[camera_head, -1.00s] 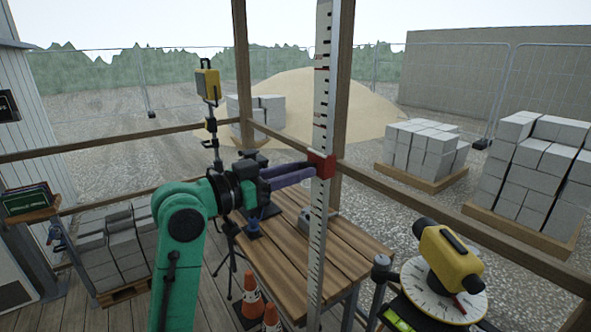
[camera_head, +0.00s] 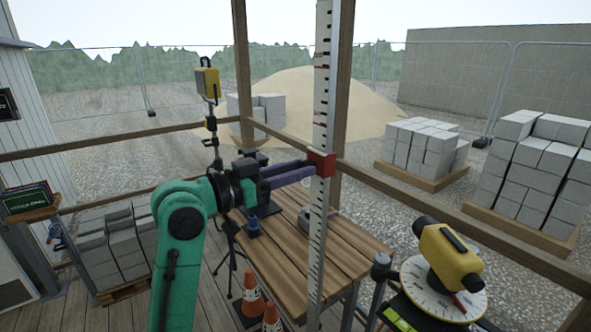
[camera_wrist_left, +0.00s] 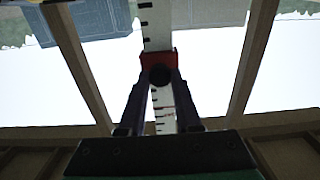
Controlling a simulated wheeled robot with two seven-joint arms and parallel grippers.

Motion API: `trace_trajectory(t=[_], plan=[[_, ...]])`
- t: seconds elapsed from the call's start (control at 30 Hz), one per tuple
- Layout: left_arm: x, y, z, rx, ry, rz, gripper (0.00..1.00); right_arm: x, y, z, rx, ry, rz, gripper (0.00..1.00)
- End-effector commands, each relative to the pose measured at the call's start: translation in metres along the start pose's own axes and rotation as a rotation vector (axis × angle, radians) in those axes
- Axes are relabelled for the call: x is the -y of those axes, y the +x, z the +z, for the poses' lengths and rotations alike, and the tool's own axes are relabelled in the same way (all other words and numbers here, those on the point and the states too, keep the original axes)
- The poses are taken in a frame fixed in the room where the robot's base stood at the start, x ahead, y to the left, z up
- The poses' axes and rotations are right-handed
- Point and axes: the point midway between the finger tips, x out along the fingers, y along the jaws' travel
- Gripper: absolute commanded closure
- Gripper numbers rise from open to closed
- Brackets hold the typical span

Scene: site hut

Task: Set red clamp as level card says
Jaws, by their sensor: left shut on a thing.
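The red clamp (camera_head: 321,164) sits around the white graduated staff (camera_head: 322,110), which stands upright in front of the wooden table. My left gripper (camera_head: 308,170) reaches in from the left and is shut on the clamp. In the left wrist view the red clamp (camera_wrist_left: 158,66) shows between the two fingers (camera_wrist_left: 158,84), with a dark round knob facing the camera. The staff (camera_wrist_left: 157,25) runs through it. The staff's marks are too small to read. I cannot make out a level card for certain. My right gripper is not in view.
A yellow level instrument (camera_head: 448,256) stands on a white dial at the lower right. A slatted wooden table (camera_head: 320,250) is behind the staff, with orange cones (camera_head: 253,298) beside it. Wooden rails (camera_head: 410,198) cross behind. A shelf with dark cards (camera_head: 30,202) is at the left.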

Motion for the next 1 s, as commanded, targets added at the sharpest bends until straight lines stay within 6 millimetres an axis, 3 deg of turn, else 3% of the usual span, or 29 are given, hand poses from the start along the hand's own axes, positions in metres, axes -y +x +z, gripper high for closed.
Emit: trace_trajectory(t=[0.53,0.67,0.83,1.0], plan=[[0.0,0.0,0.0,-0.001,0.0,0.0,1.0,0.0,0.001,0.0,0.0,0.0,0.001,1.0],[0.0,0.0,0.016,0.0,0.001,0.0,1.0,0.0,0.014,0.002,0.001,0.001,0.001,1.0],[0.001,0.0,0.048,0.0,0.001,-0.001,1.0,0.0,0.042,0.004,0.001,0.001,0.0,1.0],[0.0,0.0,0.051,-0.001,0.001,-0.001,1.0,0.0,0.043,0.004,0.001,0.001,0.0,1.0]])
